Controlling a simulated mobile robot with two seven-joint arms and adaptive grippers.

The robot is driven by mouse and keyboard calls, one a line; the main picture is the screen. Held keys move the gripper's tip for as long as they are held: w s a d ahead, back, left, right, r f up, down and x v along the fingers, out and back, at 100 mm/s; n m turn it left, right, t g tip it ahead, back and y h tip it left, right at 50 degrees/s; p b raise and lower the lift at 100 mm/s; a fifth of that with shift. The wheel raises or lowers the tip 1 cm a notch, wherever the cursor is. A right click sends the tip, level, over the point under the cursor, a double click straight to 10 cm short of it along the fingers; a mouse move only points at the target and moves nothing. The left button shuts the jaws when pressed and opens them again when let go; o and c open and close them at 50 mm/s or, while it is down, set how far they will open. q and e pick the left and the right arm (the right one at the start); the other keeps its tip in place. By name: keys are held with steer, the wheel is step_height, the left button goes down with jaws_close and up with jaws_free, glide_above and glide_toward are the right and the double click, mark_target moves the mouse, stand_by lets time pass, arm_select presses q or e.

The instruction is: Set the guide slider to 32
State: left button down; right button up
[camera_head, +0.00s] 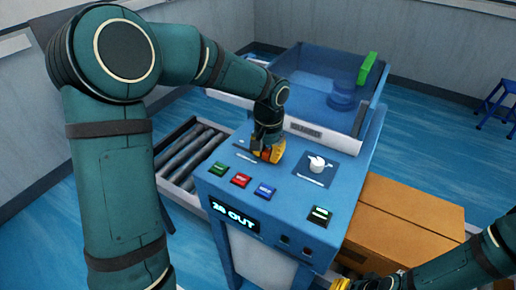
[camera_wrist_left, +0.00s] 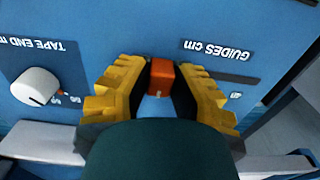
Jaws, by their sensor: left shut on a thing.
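The guide slider's orange knob (camera_wrist_left: 161,76) sits in its slot on the blue panel, between the yellow fingers of my left gripper (camera_wrist_left: 160,90). In the head view my left gripper (camera_head: 266,153) is lowered onto the panel and mostly hides the knob. It is shut on the knob. The label "GUIDES cm" (camera_wrist_left: 216,49) appears upside down in the wrist view. The green display (camera_head: 234,216) seems to read "28 OUT"; its second digit is not sharp. My right gripper (camera_head: 385,283) is at the bottom edge, partly cut off, and its opening is unclear.
A white rotary knob (camera_head: 317,164) stands right of the slider. Green (camera_head: 218,169), red (camera_head: 240,180) and blue (camera_head: 264,190) buttons lie in front. A cardboard box (camera_head: 405,215) is at the right, a roller conveyor (camera_head: 188,157) at the left, and a clear-covered unit (camera_head: 315,85) behind.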

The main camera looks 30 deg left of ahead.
mark_target(269, 152)
arm_select(q)
steer(key=shift+s+d+f, duration=0.1)
steer(key=shift+d+f, duration=0.05)
steer(key=shift+d, duration=0.05)
steer(key=c, duration=0.8)
jaws_free()
steer(key=shift+d, duration=0.1)
steer(key=shift+r, duration=0.2)
step_height(269, 152, up, 12)
steer(key=shift+f, duration=0.1)
steer(key=shift+f, duration=0.1)
